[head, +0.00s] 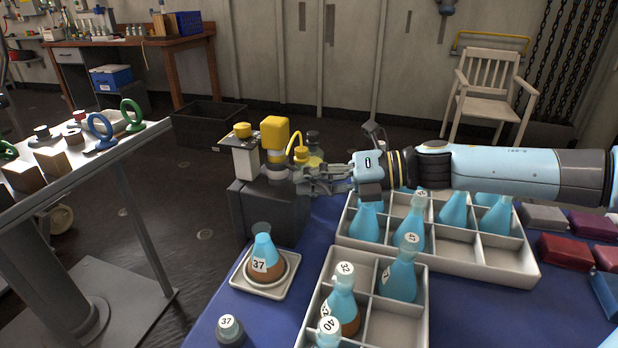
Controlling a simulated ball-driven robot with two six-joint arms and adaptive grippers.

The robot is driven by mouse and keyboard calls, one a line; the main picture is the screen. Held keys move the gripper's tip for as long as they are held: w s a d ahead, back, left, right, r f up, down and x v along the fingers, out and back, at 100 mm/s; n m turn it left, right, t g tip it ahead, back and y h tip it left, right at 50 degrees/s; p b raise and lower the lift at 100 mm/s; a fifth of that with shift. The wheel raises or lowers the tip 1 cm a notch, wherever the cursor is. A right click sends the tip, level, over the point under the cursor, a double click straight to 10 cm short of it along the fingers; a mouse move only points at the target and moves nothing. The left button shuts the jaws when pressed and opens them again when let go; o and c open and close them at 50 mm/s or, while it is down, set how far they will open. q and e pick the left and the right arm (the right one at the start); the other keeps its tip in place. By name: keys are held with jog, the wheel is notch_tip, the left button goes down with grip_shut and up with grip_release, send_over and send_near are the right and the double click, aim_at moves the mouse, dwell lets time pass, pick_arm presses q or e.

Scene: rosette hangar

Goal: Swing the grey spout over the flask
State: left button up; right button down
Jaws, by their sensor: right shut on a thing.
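My right gripper (300,181) reaches in from the right and is shut at the front of the dispenser (275,135), which has a yellow top and a dark base. Its grey fingers are shut on what looks like the grey spout; the fingers hide most of it. The blue flask marked 37 (266,258), with brown contents at the bottom, stands upright on a small pale square stand (252,284) below and to the left of the gripper. The gripper does not touch the flask. My left gripper is not in view.
White divided trays (470,268) with several blue flasks stand under and in front of my right arm. A grey stopper marked 37 (230,331) is at the table's front left. Coloured blocks (565,250) lie at right. A side table (100,165) is at left.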

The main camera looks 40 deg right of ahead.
jog(key=w+a+m+h+p, duration=0.1)
jog(key=a+m+h, duration=0.1)
jog(key=m+h, duration=0.2)
jog(key=w+a+m+t+h+p, duration=0.1)
jog(key=a+m+h, duration=0.1)
jog(key=m+h, duration=0.2)
jog(key=w+a+m+t+h+p, duration=0.1)
jog(key=a+m+h, duration=0.2)
jog(key=h, duration=0.4)
jog(key=shift+w+r+m, duration=0.1)
jog(key=shift+m, duration=0.4)
jog(key=shift+r+h, duration=0.1)
jog(key=shift+h, duration=0.3)
jog(key=c, duration=1.4)
grip_release()
